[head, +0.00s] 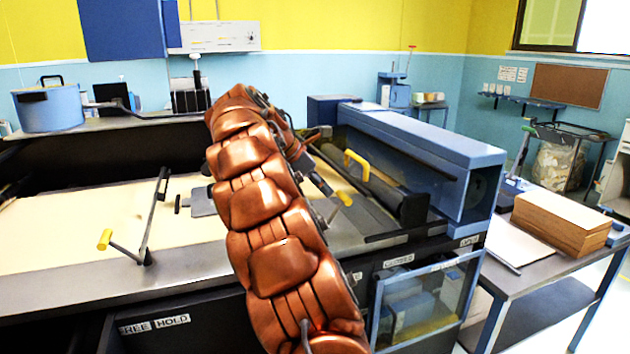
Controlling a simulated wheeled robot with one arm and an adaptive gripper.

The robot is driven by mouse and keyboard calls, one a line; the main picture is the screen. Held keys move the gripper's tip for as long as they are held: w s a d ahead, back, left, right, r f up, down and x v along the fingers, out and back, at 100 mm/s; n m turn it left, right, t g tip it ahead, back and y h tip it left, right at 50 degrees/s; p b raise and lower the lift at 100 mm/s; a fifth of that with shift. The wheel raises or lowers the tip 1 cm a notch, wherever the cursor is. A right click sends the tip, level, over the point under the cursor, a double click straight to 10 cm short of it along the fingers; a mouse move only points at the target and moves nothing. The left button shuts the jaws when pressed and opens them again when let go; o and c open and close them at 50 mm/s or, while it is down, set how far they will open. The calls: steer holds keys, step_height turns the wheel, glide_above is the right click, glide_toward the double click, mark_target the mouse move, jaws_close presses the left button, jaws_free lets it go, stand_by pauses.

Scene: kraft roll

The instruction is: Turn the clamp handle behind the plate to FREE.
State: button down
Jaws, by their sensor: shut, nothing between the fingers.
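My copper-coloured arm rises through the middle of the head view and bends over at its top. Small white labels reading FREE (135,328) and HOLD (173,321) are on a dark front panel (205,325) at the lower left, probably the plate. I see no clamp handle behind this panel; that space is hidden. A crank with a yellow grip (105,239) stands on the table above the labels. Another yellow-ended handle (344,198) shows just right of my arm.
Pale kraft paper (60,230) covers the machine table. A dark roller (385,190) with a yellow handle (356,163) lies beside a blue housing (420,140). A clear-fronted cabinet (425,305) is at the lower right. A side table (515,275) holds brown stacked sheets (560,222).

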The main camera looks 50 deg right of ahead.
mark_target(343, 196)
steer(key=shift+s+d+f, duration=0.35)
steer(key=shift+d, duration=0.2)
steer(key=shift+s+d+f, duration=0.3)
steer(key=shift+s+d, duration=0.05)
steer(key=shift+d, duration=0.15)
steer(key=shift+p, duration=0.35)
steer(key=shift+s+d+r+p, duration=0.2)
steer(key=shift+d+p, duration=0.1)
steer(key=shift+p, duration=0.55)
steer(key=shift+s+d+f+t+y+p, duration=0.35)
steer(key=shift+y+p, duration=0.25)
steer(key=shift+p, duration=0.65)
steer(key=shift+s+d+f, duration=0.1)
steer(key=shift+d+f, duration=0.05)
steer(key=shift+f, duration=0.15)
steer(key=shift+f, duration=0.1)
steer(key=shift+p, duration=0.3)
